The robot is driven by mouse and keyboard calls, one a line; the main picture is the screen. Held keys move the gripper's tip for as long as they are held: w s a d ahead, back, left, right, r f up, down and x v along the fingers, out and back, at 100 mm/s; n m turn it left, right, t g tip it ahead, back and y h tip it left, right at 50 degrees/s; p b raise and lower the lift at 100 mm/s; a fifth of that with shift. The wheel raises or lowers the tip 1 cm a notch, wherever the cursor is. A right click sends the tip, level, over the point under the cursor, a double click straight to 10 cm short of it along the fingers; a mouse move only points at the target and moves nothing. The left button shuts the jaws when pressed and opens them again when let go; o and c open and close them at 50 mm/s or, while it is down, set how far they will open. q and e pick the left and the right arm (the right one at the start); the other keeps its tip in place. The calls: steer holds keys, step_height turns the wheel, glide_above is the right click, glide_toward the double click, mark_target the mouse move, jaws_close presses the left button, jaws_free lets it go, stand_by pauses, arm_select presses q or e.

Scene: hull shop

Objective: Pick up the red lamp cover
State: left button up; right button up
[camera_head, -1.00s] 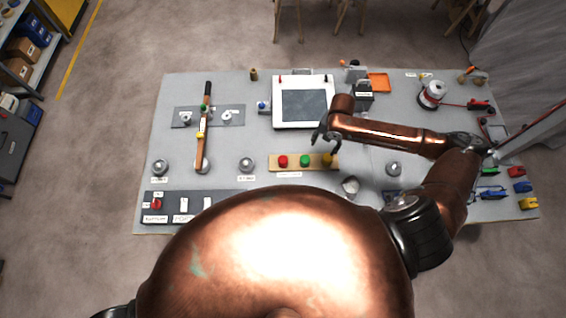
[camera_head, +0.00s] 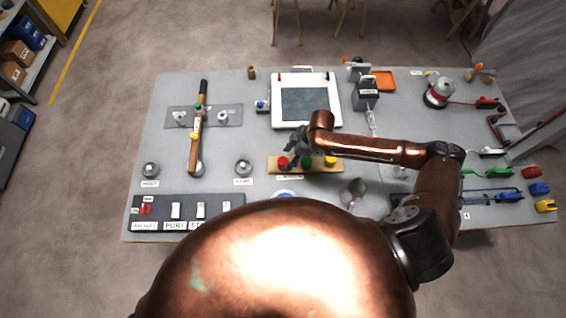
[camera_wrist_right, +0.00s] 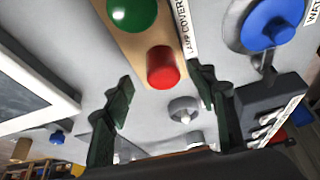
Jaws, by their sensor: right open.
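The red lamp cover (camera_head: 283,163) stands at the left end of a wooden strip (camera_head: 318,170) near the middle of the bench. It also shows in the right wrist view as a red cylinder (camera_wrist_right: 163,68), standing clear of other parts. My right gripper (camera_head: 296,150) is above the strip's left end, just over and beside the red cover. In the wrist view its green-black fingers (camera_wrist_right: 162,98) are spread wide and empty, and the red cover appears ahead between the fingertips, with no visible contact. My left gripper is not in view.
A green cover (camera_head: 306,161) and a yellow cover (camera_head: 331,161) stand on the same strip. A white-framed panel (camera_head: 335,105) lies behind it. A dark switch panel (camera_head: 160,212) is at front left.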

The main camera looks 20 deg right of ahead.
mark_target(284, 161)
steer(key=x, duration=0.4)
steer(key=shift+a, duration=0.35)
steer(key=shift+c, duration=0.2)
steer(key=c, duration=1)
